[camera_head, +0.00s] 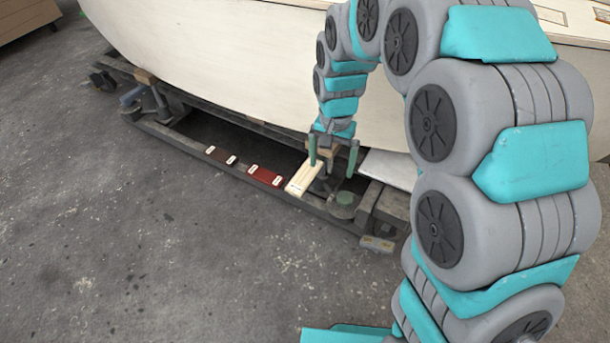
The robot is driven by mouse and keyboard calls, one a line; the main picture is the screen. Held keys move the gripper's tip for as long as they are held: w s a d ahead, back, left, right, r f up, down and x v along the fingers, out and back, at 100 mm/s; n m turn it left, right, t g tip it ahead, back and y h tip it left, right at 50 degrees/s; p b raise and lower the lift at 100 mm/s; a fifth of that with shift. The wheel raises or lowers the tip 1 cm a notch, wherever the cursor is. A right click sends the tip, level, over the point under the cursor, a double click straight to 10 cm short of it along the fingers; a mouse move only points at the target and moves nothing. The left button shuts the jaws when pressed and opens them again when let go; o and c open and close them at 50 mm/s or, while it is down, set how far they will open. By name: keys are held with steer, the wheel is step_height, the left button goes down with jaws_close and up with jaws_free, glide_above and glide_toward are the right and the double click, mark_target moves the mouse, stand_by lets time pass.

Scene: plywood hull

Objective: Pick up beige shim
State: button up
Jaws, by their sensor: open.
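The beige shim (302,180) is a pale flat block lying on the dark metal rail of the cradle under the hull. My gripper (333,158) hangs pointing down with its two green fingers spread apart. The left finger is just above and overlaps the right end of the shim in this view; the right finger is farther right. I cannot tell the exact height of the fingertips over the shim. Nothing shows between the fingers except cradle parts behind them.
A dark red shim (265,176) and a dark brown shim (221,156) lie left along the cradle rail (180,146). The pale hull (230,60) rises close behind my gripper. A round metal fitting (344,199) stands right of the beige shim. The concrete floor in front is clear.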

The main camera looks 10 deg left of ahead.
steer(key=m, duration=0.1)
glide_toward(298, 184)
steer(key=shift+a+f, duration=0.1)
steer(key=shift+f, duration=0.9)
steer(key=shift+s+f, duration=0.15)
steer(key=shift+f, duration=2.75)
steer(key=c, duration=1.5)
steer(key=shift+r, duration=0.1)
steer(key=shift+r, duration=0.9)
steer(key=shift+s+d+r, duration=0.1)
steer(key=shift+d+r, duration=0.1)
steer(key=shift+r, duration=0.65)
steer(key=s+d, duration=0.2)
steer(key=s, duration=0.2)
steer(key=s+d+r, duration=0.1)
steer(key=s+d, duration=0.1)
steer(key=s, duration=0.3)
steer(key=s+d, duration=0.2)
steer(key=s, duration=0.3)
steer(key=shift+s+d+r+b, duration=0.15)
steer(key=shift+s+b, duration=0.1)
steer(key=shift+b, duration=0.15)
